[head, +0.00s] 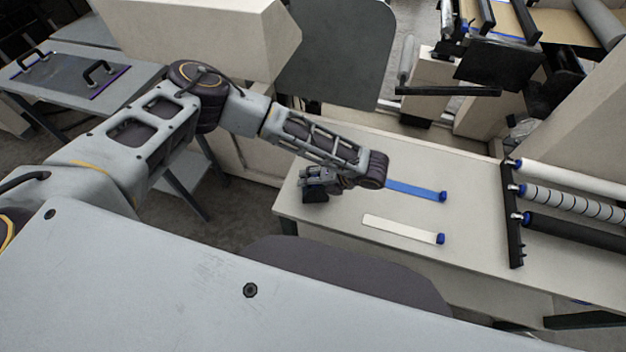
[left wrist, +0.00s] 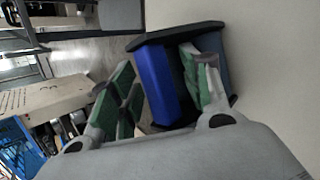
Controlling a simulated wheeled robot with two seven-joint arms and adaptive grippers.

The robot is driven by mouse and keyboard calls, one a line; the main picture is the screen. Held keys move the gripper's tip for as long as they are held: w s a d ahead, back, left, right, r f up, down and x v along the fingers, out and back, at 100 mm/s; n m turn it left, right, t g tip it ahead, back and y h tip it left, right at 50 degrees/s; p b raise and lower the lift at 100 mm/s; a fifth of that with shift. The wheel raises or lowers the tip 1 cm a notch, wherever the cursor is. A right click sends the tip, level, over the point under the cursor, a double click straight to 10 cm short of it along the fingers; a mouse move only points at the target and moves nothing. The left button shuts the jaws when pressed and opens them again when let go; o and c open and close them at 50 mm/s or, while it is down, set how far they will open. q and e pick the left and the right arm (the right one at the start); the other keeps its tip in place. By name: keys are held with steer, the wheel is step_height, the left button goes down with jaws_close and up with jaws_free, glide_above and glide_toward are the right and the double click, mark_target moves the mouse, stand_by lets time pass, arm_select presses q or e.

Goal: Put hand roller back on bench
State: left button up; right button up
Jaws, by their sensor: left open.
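The hand roller, with a blue cylinder (left wrist: 155,84) and a dark frame, fills the middle of the left wrist view. In the head view a dark block at the bench's left end (head: 315,194), just under my left gripper, appears to be the same roller. My left gripper (head: 322,178) is low over the pale bench (head: 345,262). In the left wrist view its green-padded fingers (left wrist: 160,88) are apart, with the blue cylinder between them. I cannot tell whether they touch it, or whether the roller rests on the bench. My right gripper is out of view.
A blue strip (head: 415,191) and a white strip (head: 398,229), each with a blue end, lie on the bench right of my left gripper. A rack with several rollers (head: 512,215) stands at the bench's right. A pale machine housing (head: 200,38) is behind my left arm.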

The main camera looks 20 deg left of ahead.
arm_select(q)
steer(key=shift+r, duration=0.15)
steer(key=shift+r, duration=0.6)
steer(key=v, duration=1.2)
steer(key=shift+w+d, duration=0.1)
steer(key=shift+w, duration=0.05)
